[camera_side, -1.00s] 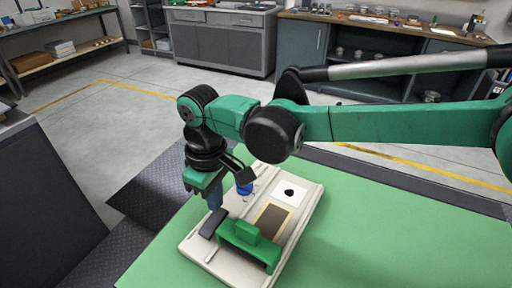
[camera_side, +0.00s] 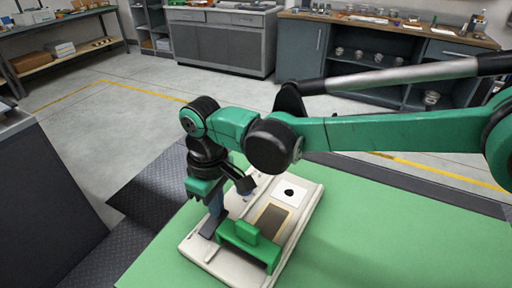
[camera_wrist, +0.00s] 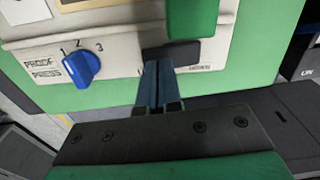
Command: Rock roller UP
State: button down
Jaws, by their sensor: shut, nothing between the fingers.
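The black rocker (camera_side: 208,231) sits at the near-left part of the pale press unit (camera_side: 196,250), beside the green roller block (camera_side: 243,232). In the wrist view the rocker (camera_wrist: 184,53) shows as a dark slab beyond my fingertips, partly hidden by them. My gripper (camera_side: 214,212) is shut and empty, pointing down at the rocker. In the wrist view its fingertips (camera_wrist: 158,66) overlap the rocker's near edge. I cannot tell for sure whether they touch it, nor which way it is tilted. The green block (camera_wrist: 192,18) is just beyond the rocker.
A blue knob (camera_wrist: 82,68) with numbers 1, 2 and 3 stands left of my fingers on the panel marked PROOF PRESS. A white card with a black ink spot (camera_side: 290,193) lies at the unit's far end. The green mat (camera_side: 375,235) is clear on the right.

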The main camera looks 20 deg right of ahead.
jog(key=shift+f, duration=0.6)
jog(key=shift+r, duration=3.55)
jog(key=d+r+m+t+y, duration=0.1)
jog(key=d+r+m+t, duration=0.4)
jog(key=d, duration=1)
jog(key=s+d+f+m+t, duration=0.1)
jog(key=s+d+m, duration=0.1)
jog(key=s+d, duration=0.2)
jog(key=s+d+f+m+t+h, duration=0.1)
jog(key=s+d, duration=0.3)
jog(key=d, duration=0.6)
jog(key=shift+d+m, duration=0.3)
jog(key=shift+m, duration=0.2)
